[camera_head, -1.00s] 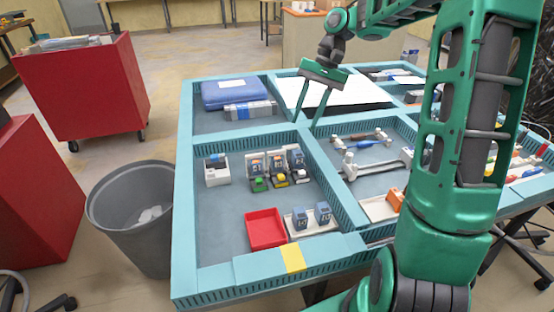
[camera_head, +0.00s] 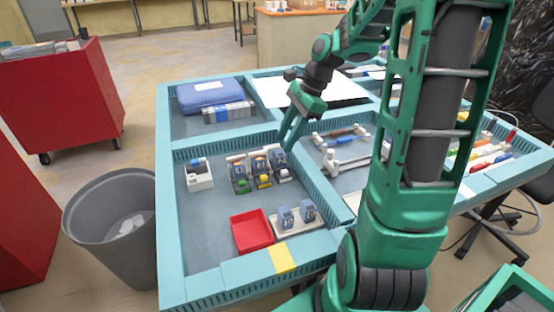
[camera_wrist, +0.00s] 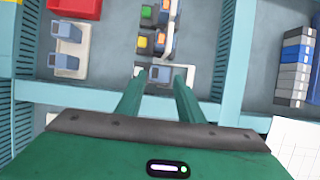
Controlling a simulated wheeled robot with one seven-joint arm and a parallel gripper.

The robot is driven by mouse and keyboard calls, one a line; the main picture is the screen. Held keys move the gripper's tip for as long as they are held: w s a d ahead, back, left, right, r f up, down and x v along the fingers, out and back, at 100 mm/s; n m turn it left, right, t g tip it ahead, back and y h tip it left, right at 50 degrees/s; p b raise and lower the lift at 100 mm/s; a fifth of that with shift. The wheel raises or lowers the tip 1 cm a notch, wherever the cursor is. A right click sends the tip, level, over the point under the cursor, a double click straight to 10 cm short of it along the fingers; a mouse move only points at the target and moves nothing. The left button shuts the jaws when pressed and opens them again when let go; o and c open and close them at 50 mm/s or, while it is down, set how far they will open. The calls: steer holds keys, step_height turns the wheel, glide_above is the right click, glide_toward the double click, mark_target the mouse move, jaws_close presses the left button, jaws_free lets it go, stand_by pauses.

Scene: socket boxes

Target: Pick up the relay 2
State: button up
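Three socket modules with blue-grey relays stand in a row in the near left compartment. The rightmost relay (camera_head: 277,157) also shows in the wrist view (camera_wrist: 160,74). The middle relay (camera_head: 258,162) and left relay (camera_head: 238,168) stand beside it. Two more relays, the left (camera_head: 286,217) and right (camera_head: 307,210), stand on a white tray (camera_head: 297,226). I cannot read which is relay 2. My gripper (camera_head: 289,136) is open and empty, tilted down just above and beside the rightmost relay. In the wrist view its fingertips (camera_wrist: 162,76) appear on either side of that relay; contact cannot be told.
A red bin (camera_head: 251,231) sits left of the tray, and a white holder (camera_head: 200,182) is at the left. Teal dividers (camera_head: 315,178) bound the compartment. Hammers (camera_head: 345,150) lie to the right. A blue case (camera_head: 210,95) lies behind.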

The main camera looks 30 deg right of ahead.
mark_target(278, 152)
steer(key=shift+x, duration=3.2)
steer(key=shift+c, duration=0.6)
steer(key=shift+w, duration=0.1)
steer(key=c, duration=0.7)
steer(key=shift+r, duration=0.1)
